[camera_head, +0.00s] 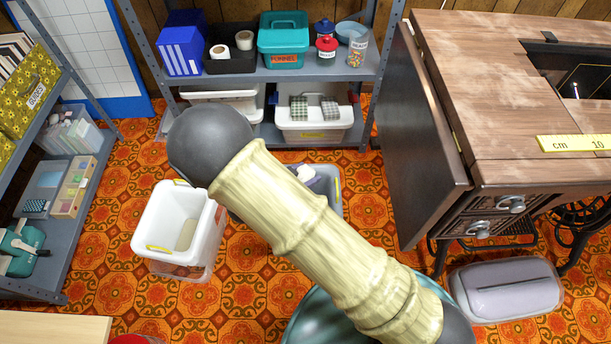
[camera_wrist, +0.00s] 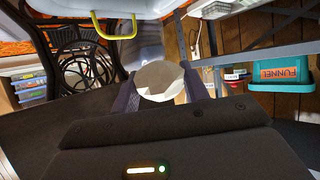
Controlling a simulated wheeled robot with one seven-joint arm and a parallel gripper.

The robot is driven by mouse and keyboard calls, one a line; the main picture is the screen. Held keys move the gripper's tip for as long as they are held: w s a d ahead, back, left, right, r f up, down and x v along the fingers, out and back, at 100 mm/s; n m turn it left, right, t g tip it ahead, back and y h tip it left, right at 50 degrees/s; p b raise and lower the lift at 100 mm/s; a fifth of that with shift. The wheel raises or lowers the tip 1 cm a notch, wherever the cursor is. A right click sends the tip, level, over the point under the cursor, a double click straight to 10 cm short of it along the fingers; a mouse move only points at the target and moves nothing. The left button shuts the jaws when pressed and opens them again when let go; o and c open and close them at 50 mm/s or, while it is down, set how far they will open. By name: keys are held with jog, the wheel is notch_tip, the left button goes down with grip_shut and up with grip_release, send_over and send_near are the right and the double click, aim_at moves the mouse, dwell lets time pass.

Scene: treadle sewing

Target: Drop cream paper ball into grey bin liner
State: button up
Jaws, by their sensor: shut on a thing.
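A cream, roundish paper ball (camera_wrist: 160,80) is between the two dark fingers of my gripper (camera_wrist: 161,88) in the wrist view. My gripper is shut on it and holds it off the floor. In the head view my arm hides the gripper and the ball. A grey-blue bin (camera_head: 336,186) stands on the floor, partly hidden behind my arm, with something purple and whitish inside. I cannot tell for sure that this is the grey bin liner.
A white tub (camera_head: 206,241) with yellow handles stands left of my arm; a white tub edge (camera_wrist: 75,8) shows in the wrist view. Behind are metal shelves with a teal funnel box (camera_head: 284,42). The sewing table (camera_head: 500,90) is on the right, with a grey case (camera_head: 506,288) below.

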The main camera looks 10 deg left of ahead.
jog(key=shift+f, duration=0.15)
notch_tip(320, 180, down, 6)
jog(key=b, duration=0.6)
jog(key=o, duration=1)
jog(key=shift+r, duration=0.2)
jog(key=p+v, duration=0.8)
jog(key=v, duration=0.9)
jog(key=shift+s+a, duration=0.15)
